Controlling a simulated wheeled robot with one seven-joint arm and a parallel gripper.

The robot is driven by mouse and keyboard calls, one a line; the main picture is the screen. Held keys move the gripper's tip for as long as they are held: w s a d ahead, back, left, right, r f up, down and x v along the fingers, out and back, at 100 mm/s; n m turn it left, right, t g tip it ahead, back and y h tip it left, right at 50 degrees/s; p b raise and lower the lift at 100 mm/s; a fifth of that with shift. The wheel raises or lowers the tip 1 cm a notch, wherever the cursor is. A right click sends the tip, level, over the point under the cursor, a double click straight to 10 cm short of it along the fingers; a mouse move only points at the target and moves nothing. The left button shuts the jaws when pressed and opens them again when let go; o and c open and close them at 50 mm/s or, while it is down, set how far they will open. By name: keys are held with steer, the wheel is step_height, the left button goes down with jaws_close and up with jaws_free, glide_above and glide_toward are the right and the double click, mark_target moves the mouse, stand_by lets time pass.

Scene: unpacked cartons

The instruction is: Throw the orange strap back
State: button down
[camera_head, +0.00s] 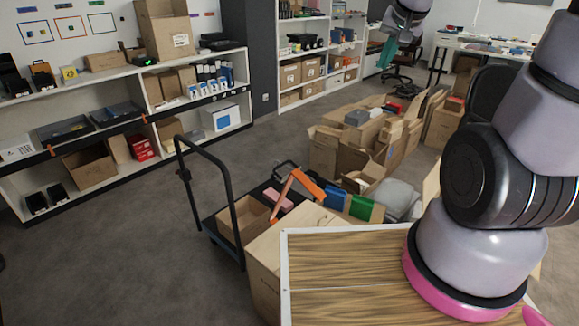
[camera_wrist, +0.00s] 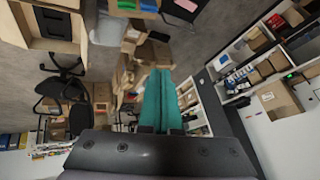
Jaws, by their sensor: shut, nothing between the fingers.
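The orange strap (camera_head: 283,197) shows in the head view as a bent, angular band. It stands up over the dark cart and the near carton, beside a pink item. My gripper (camera_head: 386,62) is far from it, raised high in the upper right of the head view. Its teal fingers are shut and empty. In the wrist view the fingers (camera_wrist: 161,75) lie together with nothing between them. I cannot clearly make out the strap in the wrist view.
A cart (camera_head: 237,222) with a black handle carries boxes. Several open cartons (camera_head: 330,150) stand behind, beside a grey chair (camera_head: 397,197). Shelves (camera_head: 120,85) line the left wall. The floor at left is clear.

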steer(key=a+x, duration=0.2)
steer(key=x, duration=1.1)
steer(key=a+f+m+y, duration=0.1)
steer(key=a+f+y, duration=0.1)
steer(key=a+f, duration=0.2)
steer(key=w+a+f+m+y, duration=0.1)
steer(key=a+f, duration=0.4)
steer(key=f, duration=0.6)
steer(key=w+a+f+m+y, duration=0.1)
steer(key=a+f+y, duration=0.3)
steer(key=f, duration=0.4)
steer(key=shift+w+a, duration=0.1)
steer(key=shift+a, duration=0.25)
steer(key=shift+a+f+m, duration=0.3)
steer(key=shift+a+f, duration=0.1)
steer(key=shift+a, duration=0.05)
steer(key=x, duration=0.9)
steer(key=shift+w+a, duration=0.2)
steer(key=shift+w, duration=0.1)
